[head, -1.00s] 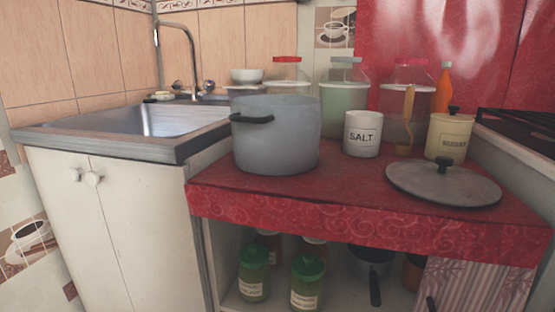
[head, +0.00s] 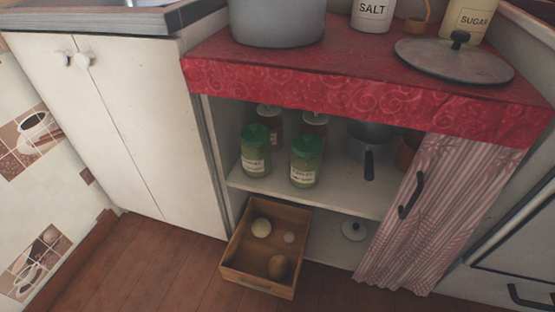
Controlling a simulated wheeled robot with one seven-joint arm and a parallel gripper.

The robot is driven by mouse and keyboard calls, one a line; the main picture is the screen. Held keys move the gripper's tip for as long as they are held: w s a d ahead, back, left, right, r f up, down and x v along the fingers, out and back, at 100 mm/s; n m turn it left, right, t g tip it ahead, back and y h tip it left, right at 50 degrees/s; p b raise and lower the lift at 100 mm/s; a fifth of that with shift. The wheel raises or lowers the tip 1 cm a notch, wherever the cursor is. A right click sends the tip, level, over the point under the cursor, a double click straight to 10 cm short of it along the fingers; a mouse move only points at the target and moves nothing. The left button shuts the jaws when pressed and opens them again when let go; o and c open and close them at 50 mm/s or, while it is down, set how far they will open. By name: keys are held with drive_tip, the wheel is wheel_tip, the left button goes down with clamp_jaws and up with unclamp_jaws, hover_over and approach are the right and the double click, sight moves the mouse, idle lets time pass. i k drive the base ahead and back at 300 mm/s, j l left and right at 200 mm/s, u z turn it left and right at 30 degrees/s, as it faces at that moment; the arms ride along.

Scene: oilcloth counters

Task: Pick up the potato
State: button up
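A brown, rounded item that looks like the potato (head: 278,267) lies in a wooden box (head: 256,279) low down at the bottom of the counter. It is in the front right part of the box. A pale round item (head: 261,228), perhaps an onion, lies further back in the same box. A small whitish item (head: 289,238), perhaps garlic, lies to its right. My gripper is not in view.
The box stands below a shelf with green-lidded jars (head: 306,162) and a saucepan (head: 369,143). A striped curtain (head: 425,215) hangs to the right. Wooden floor (head: 165,260) is clear at left.

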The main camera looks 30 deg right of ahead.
sight(279, 267)
drive_tip(key=i+u, duration=0.25)
drive_tip(key=u, duration=0.25)
drive_tip(key=i+u, duration=0.25)
drive_tip(key=u, duration=0.2)
